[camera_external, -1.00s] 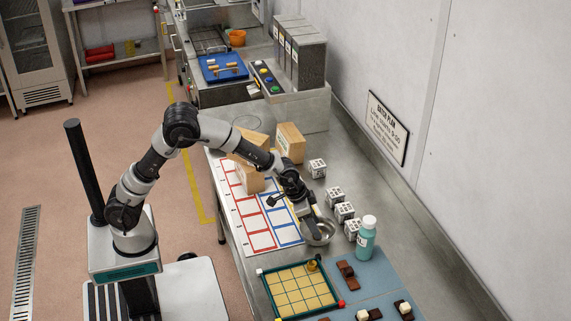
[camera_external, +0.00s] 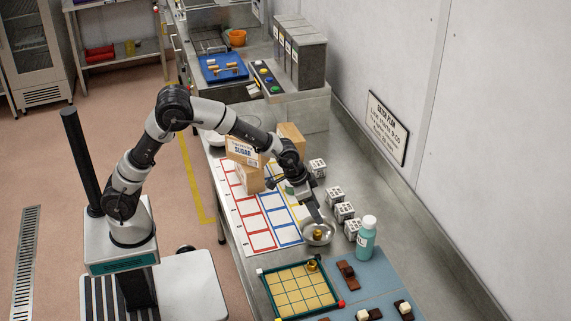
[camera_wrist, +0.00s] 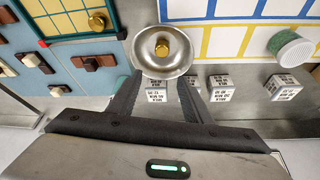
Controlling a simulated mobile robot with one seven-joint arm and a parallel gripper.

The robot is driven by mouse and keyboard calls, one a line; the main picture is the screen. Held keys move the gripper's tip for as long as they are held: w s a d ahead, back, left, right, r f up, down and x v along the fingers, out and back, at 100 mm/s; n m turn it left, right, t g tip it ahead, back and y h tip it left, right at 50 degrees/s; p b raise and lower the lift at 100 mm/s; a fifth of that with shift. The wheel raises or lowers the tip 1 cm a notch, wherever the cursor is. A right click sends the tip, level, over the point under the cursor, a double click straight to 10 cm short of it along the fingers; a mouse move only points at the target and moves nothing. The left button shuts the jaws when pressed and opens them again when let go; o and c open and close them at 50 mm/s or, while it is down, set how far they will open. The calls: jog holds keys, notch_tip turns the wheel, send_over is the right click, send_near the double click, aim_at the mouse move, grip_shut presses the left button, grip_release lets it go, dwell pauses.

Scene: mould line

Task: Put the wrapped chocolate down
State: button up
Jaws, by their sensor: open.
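A gold-wrapped chocolate (camera_external: 318,234) lies in a small round metal bowl (camera_external: 331,236) on the steel bench. In the wrist view the gold chocolate (camera_wrist: 161,47) sits near the middle of the bowl (camera_wrist: 146,60). My gripper (camera_external: 317,217) is above the bowl, with its fingers apart and nothing between them. In the wrist view my gripper (camera_wrist: 160,82) shows both fingers spread below the bowl in the picture, clear of the chocolate.
Printed white cubes (camera_external: 345,210) stand beside the bowl, with a teal bottle (camera_external: 366,242) nearby. A gridded board (camera_external: 296,290) holds another gold piece (camera_external: 312,264). Chocolates lie on a blue mat (camera_external: 372,286).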

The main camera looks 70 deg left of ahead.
jog(key=s+a+r+n+t+p, duration=0.15)
jog(key=s+a+r, duration=0.25)
jog(key=s+r, duration=0.65)
jog(key=s+a+r+p, duration=0.2)
jog(key=s+a+r, duration=0.2)
jog(key=s+r, duration=0.7)
jog(key=s+a+n+y, duration=0.1)
jog(key=s+a, duration=0.1)
jog(key=s, duration=1)
jog(key=shift+a+f+p, duration=0.25)
jog(key=shift+a+p, duration=0.05)
jog(key=shift+a, duration=0.05)
